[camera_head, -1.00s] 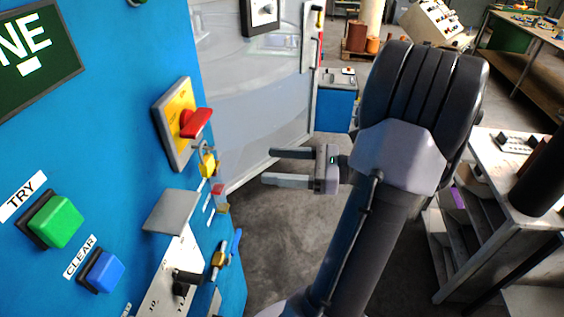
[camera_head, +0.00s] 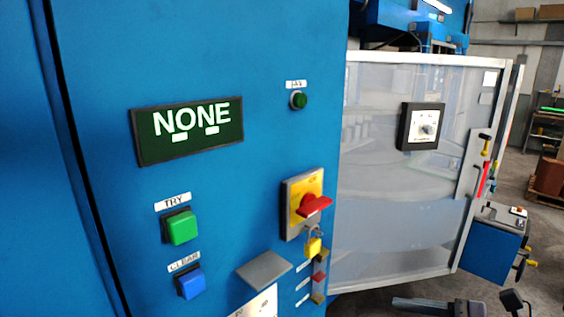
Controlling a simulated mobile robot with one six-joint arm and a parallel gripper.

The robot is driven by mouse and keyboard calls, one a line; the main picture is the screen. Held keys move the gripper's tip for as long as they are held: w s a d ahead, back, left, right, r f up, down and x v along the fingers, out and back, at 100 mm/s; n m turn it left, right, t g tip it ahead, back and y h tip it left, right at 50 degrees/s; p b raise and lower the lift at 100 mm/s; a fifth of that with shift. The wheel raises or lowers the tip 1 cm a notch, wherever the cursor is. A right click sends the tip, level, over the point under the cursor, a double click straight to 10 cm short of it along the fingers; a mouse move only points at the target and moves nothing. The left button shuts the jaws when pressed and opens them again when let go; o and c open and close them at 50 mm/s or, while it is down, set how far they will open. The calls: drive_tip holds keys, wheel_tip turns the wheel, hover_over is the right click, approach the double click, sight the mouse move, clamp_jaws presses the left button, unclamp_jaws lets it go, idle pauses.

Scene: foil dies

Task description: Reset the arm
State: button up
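Only the top of my gripper (camera_head: 432,306) shows, at the bottom edge right of centre. One dark finger points left, and the rest of the gripper and nearly all of my arm are below the frame. The gap between the fingers is hidden, so I cannot tell whether it is open or shut. The visible finger appears in front of the floor below the clear guard door (camera_head: 400,215), and I see nothing held.
On the left is a blue cabinet with a display (camera_head: 188,130) reading NONE, a green TRY button (camera_head: 181,227), a blue CLEAR button (camera_head: 190,283) and a red-handled switch (camera_head: 313,205) with a yellow padlock (camera_head: 313,246). A blue cart (camera_head: 495,250) stands right.

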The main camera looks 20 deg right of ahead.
drive_tip(key=a+f+n+g+h+b, duration=0.3)
drive_tip(key=a+f+n+b, duration=0.2)
drive_tip(key=a+n, duration=0.6)
drive_tip(key=s+a+f+n+g+h+b, duration=0.1)
drive_tip(key=a+f+n+g+h+b, duration=0.2)
drive_tip(key=a+n, duration=0.8)
drive_tip(key=a+f+h+b, duration=0.1)
drive_tip(key=a+f+b, duration=0.1)
drive_tip(key=a, duration=0.1)
drive_tip(key=shift+s+a+n, duration=0.25)
drive_tip(key=shift+s+n, duration=0.05)
idle(0.5)
